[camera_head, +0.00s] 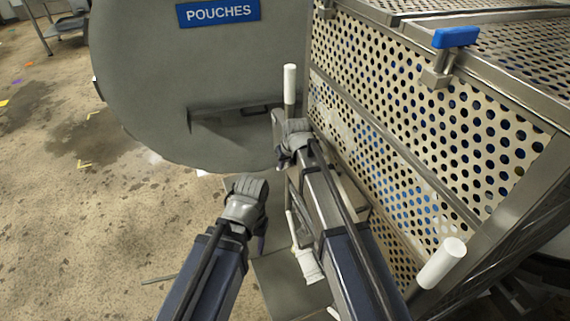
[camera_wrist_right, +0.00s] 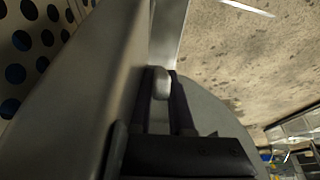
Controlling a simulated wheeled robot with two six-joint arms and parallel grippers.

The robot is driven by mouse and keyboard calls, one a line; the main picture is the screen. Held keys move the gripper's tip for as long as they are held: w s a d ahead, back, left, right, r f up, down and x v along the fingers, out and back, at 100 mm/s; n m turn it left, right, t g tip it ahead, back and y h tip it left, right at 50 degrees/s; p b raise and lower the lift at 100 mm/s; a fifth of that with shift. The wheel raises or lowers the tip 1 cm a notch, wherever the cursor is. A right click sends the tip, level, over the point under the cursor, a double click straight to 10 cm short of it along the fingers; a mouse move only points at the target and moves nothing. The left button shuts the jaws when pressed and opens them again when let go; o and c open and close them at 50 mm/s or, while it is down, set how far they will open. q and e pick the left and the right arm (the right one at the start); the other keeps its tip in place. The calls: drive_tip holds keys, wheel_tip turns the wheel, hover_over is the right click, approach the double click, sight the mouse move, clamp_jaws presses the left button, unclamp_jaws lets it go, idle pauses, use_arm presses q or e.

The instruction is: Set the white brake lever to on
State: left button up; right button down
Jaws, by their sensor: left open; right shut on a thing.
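A white lever-like grip (camera_head: 308,265) shows low beside the cart, partly behind my right forearm. I cannot tell for sure that it is the brake lever. My right gripper (camera_head: 288,145) is at the cart's near left corner, below an upright white handle (camera_head: 290,80). In the right wrist view its fingers are shut on a small pale, rounded piece (camera_wrist_right: 162,83). Which part this belongs to is unclear. My left gripper (camera_head: 248,195) is open and empty, lower and to the left, apart from the cart. Its fingertips are mostly hidden.
The perforated metal cart (camera_head: 480,190) fills the right side. It has a second white handle (camera_head: 442,263) and a blue-handled latch (camera_head: 455,38). Stained floor (camera_head: 90,230) at the left is free.

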idle(0.4)
drive_tip(key=shift+w+a+r+g+p, duration=0.15)
drive_tip(key=shift+w+r+g+p, duration=0.25)
drive_tip(key=shift+w+r+p, duration=0.25)
drive_tip(key=shift+w+a+g+h+p, duration=0.2)
drive_tip(key=shift+w+g+h+p, duration=0.2)
drive_tip(key=shift+g+p, duration=0.35)
drive_tip(key=shift+f, duration=0.1)
drive_tip(key=shift+s, duration=0.1)
drive_tip(key=c, duration=0.8)
unclamp_jaws()
